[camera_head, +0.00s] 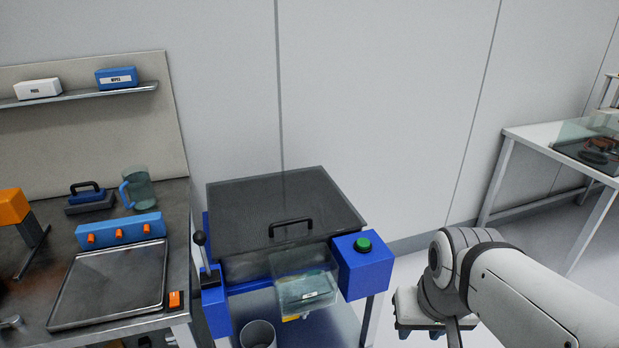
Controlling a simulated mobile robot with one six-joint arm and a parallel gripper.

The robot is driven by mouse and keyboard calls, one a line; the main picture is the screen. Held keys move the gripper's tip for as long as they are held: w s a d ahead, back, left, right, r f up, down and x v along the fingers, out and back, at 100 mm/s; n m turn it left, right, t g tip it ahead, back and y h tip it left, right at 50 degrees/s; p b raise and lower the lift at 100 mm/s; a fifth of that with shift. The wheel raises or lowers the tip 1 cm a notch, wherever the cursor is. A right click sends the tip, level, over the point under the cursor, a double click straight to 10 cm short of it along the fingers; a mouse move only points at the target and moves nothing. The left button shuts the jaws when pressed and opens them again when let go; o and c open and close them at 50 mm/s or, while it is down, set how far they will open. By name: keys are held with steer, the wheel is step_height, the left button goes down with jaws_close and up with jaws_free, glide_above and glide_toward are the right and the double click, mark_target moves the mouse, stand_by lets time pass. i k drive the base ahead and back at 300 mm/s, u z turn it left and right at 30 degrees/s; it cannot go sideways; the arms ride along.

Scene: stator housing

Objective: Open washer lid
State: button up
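The washer (222,306) is a blue-framed machine in the middle of the head view. Its lid (280,205) is a dark, see-through mesh panel lying shut across the top. A black bar handle (291,226) stands on the lid near its front edge. My gripper (440,330) is at the lower right, apart from the washer and to the right of it. The arm's wrist hides most of it, and its fingertips are not clear, so I cannot tell if it is open or shut.
A green button (362,244) sits on a blue box at the washer's front right. A lever (201,250) stands at its left. A clear bin (305,285) hangs in front. A cluttered workbench (60,235) stands left, another table (545,140) far right. A wall is behind.

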mark_target(254, 214)
steer(key=u, duration=0.45)
steer(key=i, duration=1.05)
steer(key=u, duration=0.85)
